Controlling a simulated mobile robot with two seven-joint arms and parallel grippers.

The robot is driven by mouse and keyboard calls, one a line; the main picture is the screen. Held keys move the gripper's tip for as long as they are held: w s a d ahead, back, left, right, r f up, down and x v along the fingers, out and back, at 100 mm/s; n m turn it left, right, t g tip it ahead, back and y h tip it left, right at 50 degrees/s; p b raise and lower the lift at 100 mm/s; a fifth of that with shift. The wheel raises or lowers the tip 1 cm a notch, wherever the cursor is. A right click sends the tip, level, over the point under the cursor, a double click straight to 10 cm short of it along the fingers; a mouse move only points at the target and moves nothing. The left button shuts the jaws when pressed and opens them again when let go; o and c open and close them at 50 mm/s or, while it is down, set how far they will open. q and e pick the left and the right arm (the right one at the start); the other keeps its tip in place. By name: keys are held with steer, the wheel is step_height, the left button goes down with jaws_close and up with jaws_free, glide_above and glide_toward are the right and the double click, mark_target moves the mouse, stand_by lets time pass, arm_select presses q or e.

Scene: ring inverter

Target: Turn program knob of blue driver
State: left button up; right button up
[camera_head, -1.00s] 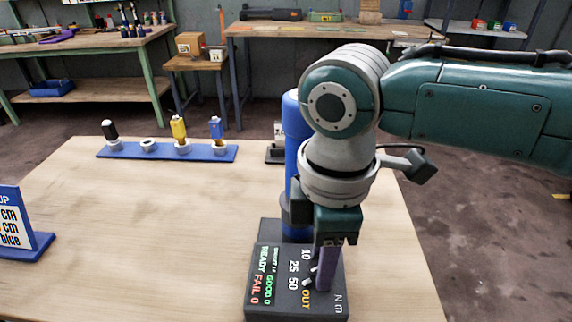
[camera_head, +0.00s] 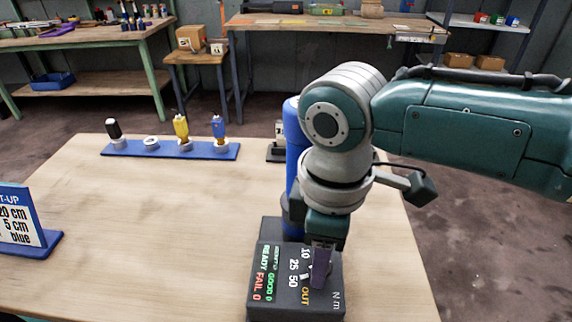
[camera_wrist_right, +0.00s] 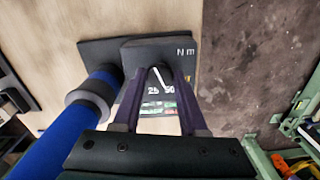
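A dark control box (camera_head: 262,308) stands at the table's front right. Its sloped face reads READY, FAIL 0, GOOD 0, and has a dial marked 10, 25, 50, OUT and N m. My right gripper (camera_head: 321,284) is over the dial, pointing down, and partly hides it. In the wrist view the right gripper (camera_wrist_right: 164,74) has its two purple fingers apart, on either side of the knob's white pointer (camera_wrist_right: 161,78). Whether they touch the knob is hard to tell. My left gripper is not in view.
A thick blue column (camera_head: 292,150) stands right behind the box, close to my right wrist. A blue rack (camera_head: 160,149) with several holders is at the table's back left. A set-up sign (camera_head: 18,220) stands at the left edge. The table's middle (camera_head: 150,220) is clear.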

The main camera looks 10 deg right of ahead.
steer(key=o, duration=0.4)
steer(key=shift+o, duration=0.2)
step_height(320, 180, up, 10)
steer(key=p, duration=0.1)
stand_by(0.3)
steer(key=s+a+f+m+t+y, duration=0.1)
steer(key=s+a+f+m+y, duration=0.2)
steer(key=s+a, duration=0.35)
steer(key=s+d+r+m+t+h, duration=0.1)
steer(key=s+d+m+t+h, duration=0.2)
steer(key=s+d+m, duration=0.75)
steer(key=d+r+n+p, duration=0.1)
steer(key=d+r+p, duration=0.1)
steer(key=r+p, duration=1.6)
steer(key=d+r+n+p, duration=0.1)
steer(key=d+r+p, duration=0.1)
steer(key=r+p, duration=1.7)
steer(key=shift+w+n, duration=0.2)
steer(key=shift+n, duration=0.15)
